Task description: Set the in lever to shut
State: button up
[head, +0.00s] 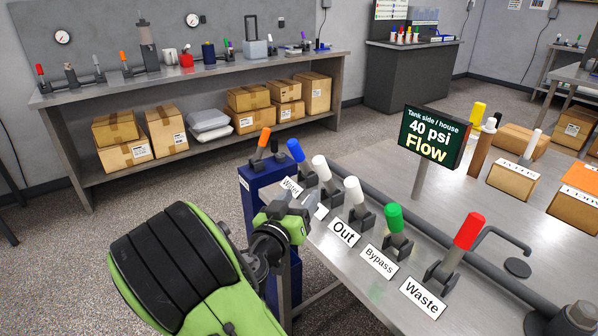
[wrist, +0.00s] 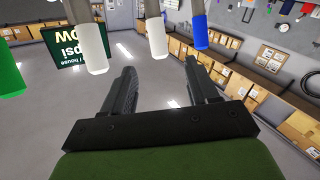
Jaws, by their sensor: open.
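In the head view a row of coloured levers stands along the bench pipe. A white lever (head: 321,168) stands between the blue lever (head: 297,151) and the other white lever (head: 354,191), labelled Out. Its own label (head: 321,211) is mostly hidden by my gripper (head: 314,203), so I cannot read it; by position it looks like the in lever. My gripper is just in front of it. In the wrist view my gripper (wrist: 163,80) is open and empty, and this white lever (wrist: 156,37) lines up with the gap, apart from the fingers.
The green Bypass lever (head: 393,219) and red Waste lever (head: 467,232) stand to the right. A sign (head: 433,138) reads 40 psi Flow. A shelf bench (head: 190,78) with cartons is behind.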

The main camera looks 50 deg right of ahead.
aim_at(324, 165)
jog(key=p+x, duration=0.2)
jog(key=x, duration=0.5)
jog(key=p+x, duration=0.3)
jog(key=x, duration=0.5)
jog(key=shift+s+d+r, duration=0.1)
jog(key=shift+d, duration=0.3)
grip_shut()
